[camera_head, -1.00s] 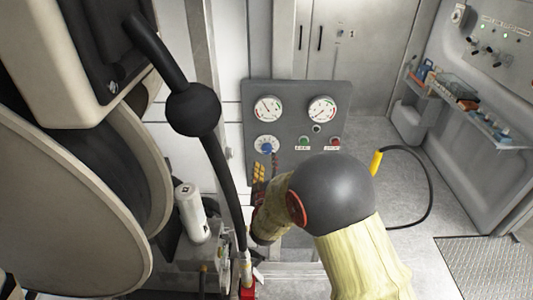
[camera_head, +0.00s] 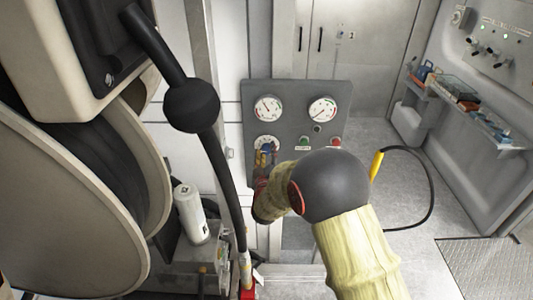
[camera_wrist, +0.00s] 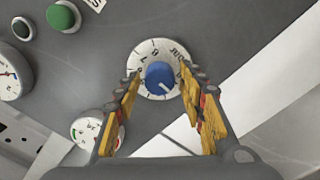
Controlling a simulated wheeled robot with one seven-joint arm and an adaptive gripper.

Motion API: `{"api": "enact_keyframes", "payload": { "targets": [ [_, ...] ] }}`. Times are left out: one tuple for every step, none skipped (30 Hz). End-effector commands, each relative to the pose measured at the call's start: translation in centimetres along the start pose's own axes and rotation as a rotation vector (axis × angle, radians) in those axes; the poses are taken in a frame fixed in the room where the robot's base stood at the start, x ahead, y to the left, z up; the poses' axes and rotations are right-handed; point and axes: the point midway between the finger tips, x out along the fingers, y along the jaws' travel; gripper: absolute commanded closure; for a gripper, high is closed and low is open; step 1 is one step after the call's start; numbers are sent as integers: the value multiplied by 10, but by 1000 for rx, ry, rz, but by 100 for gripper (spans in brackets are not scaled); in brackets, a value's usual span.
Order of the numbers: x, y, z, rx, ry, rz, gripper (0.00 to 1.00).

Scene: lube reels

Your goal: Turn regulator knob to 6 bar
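The regulator knob (camera_wrist: 160,77) is blue with a white pointer mark and sits on a white round dial (camera_wrist: 147,52) with printed marks. In the wrist view my gripper (camera_wrist: 156,80) is open, with one yellow finger on each side of the knob. Gaps show between the fingers and the knob, and I cannot tell whether either finger touches it. In the head view my gripper (camera_head: 265,158) is in front of the dial (camera_head: 266,141) and covers much of it. The dial numbers are too small to read surely.
The grey panel (camera_head: 335,98) also bears a left gauge (camera_head: 268,108), a right gauge (camera_head: 322,109), a green button (camera_head: 304,143) and a red button (camera_head: 335,142). A black hose (camera_head: 225,185) hangs left of my arm. A large reel (camera_head: 60,210) stands at left.

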Motion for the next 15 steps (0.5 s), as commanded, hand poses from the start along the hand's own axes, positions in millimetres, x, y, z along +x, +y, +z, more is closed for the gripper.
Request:
{"api": "enact_keyframes", "payload": {
  "targets": [
    [0, 0, 0, 0, 0, 0, 64],
    [0, 0, 0, 0, 0, 0, 66],
    [0, 0, 0, 0, 0, 0, 68],
    [0, 0, 0, 0, 0, 0, 70],
    [0, 0, 0, 0, 0, 0, 72],
    [0, 0, 0, 0, 0, 0, 74],
    [0, 0, 0, 0, 0, 0, 76],
    [0, 0, 0, 0, 0, 0, 78],
    [0, 0, 0, 0, 0, 0, 80],
    [0, 0, 0, 0, 0, 0, 82],
    [0, 0, 0, 0, 0, 0, 83],
    [0, 0, 0, 0, 0, 0, 86],
    [0, 0, 0, 0, 0, 0, 87],
    [0, 0, 0, 0, 0, 0, 89],
    [0, 0, 0, 0, 0, 0, 91]
  ]
}}
